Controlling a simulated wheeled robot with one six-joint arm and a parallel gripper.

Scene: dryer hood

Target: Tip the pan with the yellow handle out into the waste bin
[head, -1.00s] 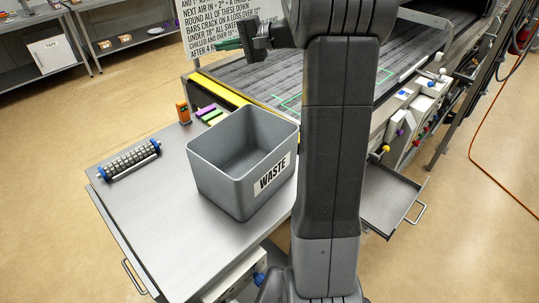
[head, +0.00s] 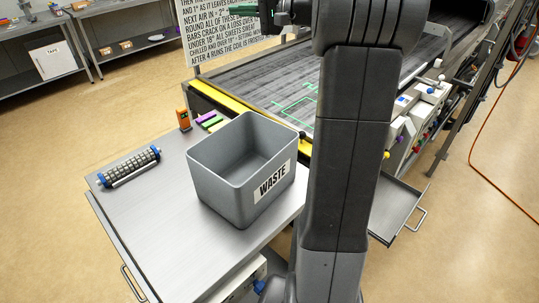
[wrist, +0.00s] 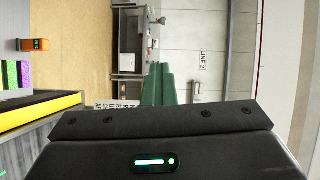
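The grey waste bin (head: 217,184), labelled WASTE, stands upright and open on the metal table left of my arm. The inside that shows looks empty. I cannot make out a pan with a yellow handle in either view. My gripper (head: 240,9) is at the top edge of the head view, raised above the bin and partly cut off. In the wrist view its green fingers (wrist: 159,84) lie side by side with no visible gap and nothing visible between them. My arm hides part of the machine behind it.
A roller with blue ends (head: 130,167), an orange device (head: 184,119) and coloured blocks (head: 210,121) lie on the table (head: 160,215). A conveyor (head: 270,80) runs behind. A shallow metal tray (head: 397,206) juts out at right. A sign (head: 225,42) stands behind.

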